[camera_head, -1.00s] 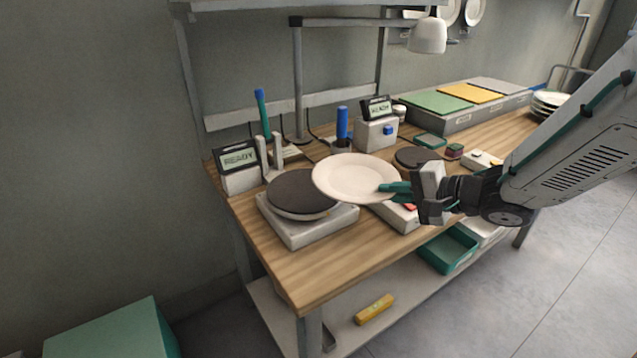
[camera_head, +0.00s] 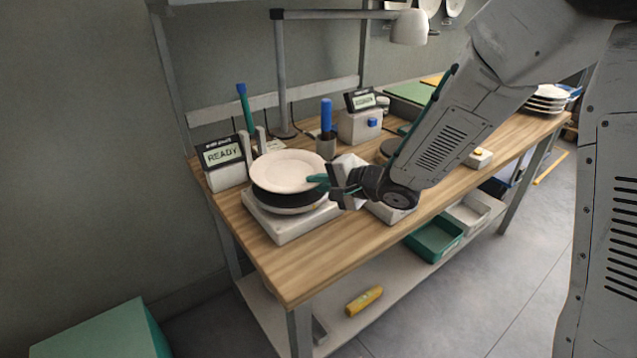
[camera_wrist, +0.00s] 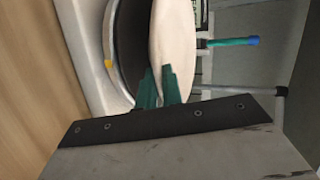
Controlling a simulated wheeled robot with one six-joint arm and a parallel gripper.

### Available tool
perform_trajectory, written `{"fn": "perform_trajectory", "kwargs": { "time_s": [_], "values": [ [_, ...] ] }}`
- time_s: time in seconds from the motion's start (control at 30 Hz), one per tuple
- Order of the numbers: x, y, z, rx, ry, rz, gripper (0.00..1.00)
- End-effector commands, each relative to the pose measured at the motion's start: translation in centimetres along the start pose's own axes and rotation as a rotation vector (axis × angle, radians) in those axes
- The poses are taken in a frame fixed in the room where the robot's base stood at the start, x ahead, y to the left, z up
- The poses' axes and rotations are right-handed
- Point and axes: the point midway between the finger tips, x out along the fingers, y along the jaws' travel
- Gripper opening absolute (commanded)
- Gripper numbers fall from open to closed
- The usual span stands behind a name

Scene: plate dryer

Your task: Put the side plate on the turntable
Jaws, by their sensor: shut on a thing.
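The side plate (camera_head: 287,169) is a pale round plate. My gripper (camera_head: 318,180) is shut on its right rim, with green fingertips at the edge. The plate is above the dark round top of the turntable (camera_head: 291,199), largely covering it in the head view; a small gap seems to show between them, but I cannot tell whether they touch. In the wrist view the plate (camera_wrist: 172,45) is held between the green fingers (camera_wrist: 160,85), with the turntable's dark disc (camera_wrist: 130,45) beside it.
A READY display (camera_head: 223,154) stands behind left of the turntable. A blue-handled tool (camera_head: 326,115) and a second display box (camera_head: 360,118) stand behind. Stacked plates (camera_head: 546,97) are at the far right. The front left of the wooden bench (camera_head: 290,270) is clear.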

Motion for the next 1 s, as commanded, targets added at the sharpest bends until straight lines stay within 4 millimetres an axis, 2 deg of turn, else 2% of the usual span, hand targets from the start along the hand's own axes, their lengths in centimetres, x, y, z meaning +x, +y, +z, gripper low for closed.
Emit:
{"fn": "perform_trajectory", "kwargs": {
  "time_s": [0.37,0.4,0.43,0.77,0.87,1.0],
  "values": [
    [0.1,0.3,0.0,-0.001,0.000,-0.002,0.00],
    [0.1,0.4,0.0,-0.001,0.000,-0.001,0.13],
    [0.1,0.4,0.0,-0.001,0.000,-0.001,0.17],
    [0.0,0.1,0.0,-0.002,0.001,-0.002,0.17],
    [-1.0,0.1,-0.1,-0.002,0.002,-0.002,0.17],
    [-3.8,0.1,-0.1,-0.002,0.004,-0.002,0.17]
  ]
}}
